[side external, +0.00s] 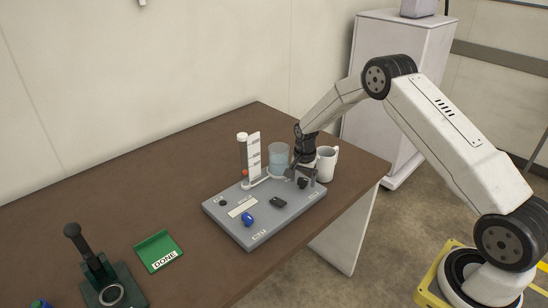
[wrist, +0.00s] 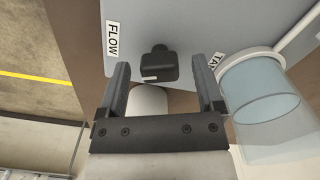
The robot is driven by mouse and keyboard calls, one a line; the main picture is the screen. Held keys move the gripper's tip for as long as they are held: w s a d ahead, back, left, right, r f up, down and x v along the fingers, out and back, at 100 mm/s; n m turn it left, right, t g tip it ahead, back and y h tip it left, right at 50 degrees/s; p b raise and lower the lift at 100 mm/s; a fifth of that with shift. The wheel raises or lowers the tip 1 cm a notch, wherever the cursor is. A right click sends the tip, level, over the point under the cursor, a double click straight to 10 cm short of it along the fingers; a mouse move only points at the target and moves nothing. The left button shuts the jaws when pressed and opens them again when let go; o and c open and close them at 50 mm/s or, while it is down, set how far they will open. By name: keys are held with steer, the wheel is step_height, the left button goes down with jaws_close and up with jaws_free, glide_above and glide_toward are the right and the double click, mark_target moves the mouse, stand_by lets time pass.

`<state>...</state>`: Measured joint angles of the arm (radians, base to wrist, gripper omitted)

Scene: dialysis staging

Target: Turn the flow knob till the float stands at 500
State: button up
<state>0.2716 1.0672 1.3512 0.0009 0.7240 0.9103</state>
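The black flow knob (wrist: 158,66) sits on the grey panel (wrist: 190,20), near the FLOW label (wrist: 112,39) in the wrist view. My gripper (wrist: 159,70) is open, with one finger on each side of the knob and visible gaps to it. In the side view my gripper (side external: 301,177) points down at the panel's far right corner, partly hiding the knob (side external: 303,184). The upright flow tube (side external: 243,152) holds an orange float (side external: 245,173) low down, beside a white scale (side external: 254,157). The scale's numbers are too small to read.
A beaker of bluish water (side external: 278,160) stands close beside my gripper, and it also shows in the wrist view (wrist: 262,95). A white mug (side external: 327,162) is just right. The panel carries a blue knob (side external: 248,218) and a dark one (side external: 278,202). A green DONE tray (side external: 158,246) lies left.

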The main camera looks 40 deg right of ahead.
mark_target(303, 180)
steer(key=shift+r, duration=0.1)
steer(key=shift+r, duration=3.85)
steer(key=shift+s+a+r, duration=0.1)
steer(key=shift+a+r, duration=0.05)
steer(key=shift+a, duration=0.05)
steer(key=s+a+r+n+t, duration=0.1)
steer(key=s+a+n, duration=0.3)
steer(key=s, duration=0.4)
steer(key=s+a+r+n, duration=0.4)
steer(key=s+a+n, duration=0.1)
steer(key=s, duration=0.2)
steer(key=s+a+r+n+t, duration=0.1)
steer(key=s+a+r+n, duration=0.2)
steer(key=s, duration=0.5)
steer(key=shift+s+a+n+t, duration=0.35)
steer(key=shift+a+n, duration=0.45)
steer(key=shift+a, duration=0.25)
